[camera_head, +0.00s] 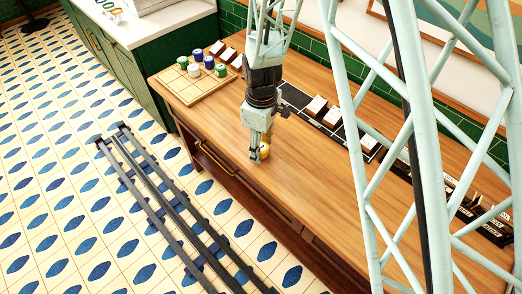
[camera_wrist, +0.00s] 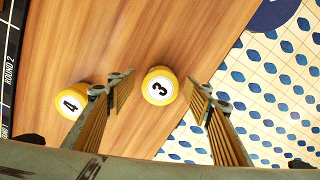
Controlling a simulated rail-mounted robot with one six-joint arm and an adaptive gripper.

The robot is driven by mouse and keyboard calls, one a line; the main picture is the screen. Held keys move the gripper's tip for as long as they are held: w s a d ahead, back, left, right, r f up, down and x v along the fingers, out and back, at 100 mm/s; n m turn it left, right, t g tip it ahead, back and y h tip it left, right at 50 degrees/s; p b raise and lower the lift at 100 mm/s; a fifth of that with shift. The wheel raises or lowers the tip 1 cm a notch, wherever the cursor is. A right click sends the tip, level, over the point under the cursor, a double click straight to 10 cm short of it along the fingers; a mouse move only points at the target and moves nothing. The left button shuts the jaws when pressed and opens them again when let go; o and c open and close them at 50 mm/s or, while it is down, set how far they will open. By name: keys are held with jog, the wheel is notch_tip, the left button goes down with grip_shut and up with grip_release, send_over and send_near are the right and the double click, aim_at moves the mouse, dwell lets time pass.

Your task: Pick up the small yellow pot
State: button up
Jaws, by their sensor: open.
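Two yellow pots with white numbered tops stand on the wooden counter in the wrist view. The pot marked 3 (camera_wrist: 158,86) shows between the fingertips of my gripper (camera_wrist: 160,80). The pot marked 4 (camera_wrist: 73,101) is to the left, outside the left finger and close to it. They look alike in size, so I cannot tell which is the small one. In the head view my gripper (camera_head: 259,150) points down over the counter with its jaws open. One yellow pot (camera_head: 265,152) shows beside its fingers, partly hidden; its number is unreadable.
A wooden board (camera_head: 197,88) with green, blue and white pots sits at the counter's far left end. A black strip (camera_head: 297,97) with cards runs along the back. The counter's front edge (camera_wrist: 192,70) lies close to the pot marked 3.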

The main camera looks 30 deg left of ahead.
jog(key=shift+f, duration=0.45)
dwell(0.3)
jog(key=c, duration=1)
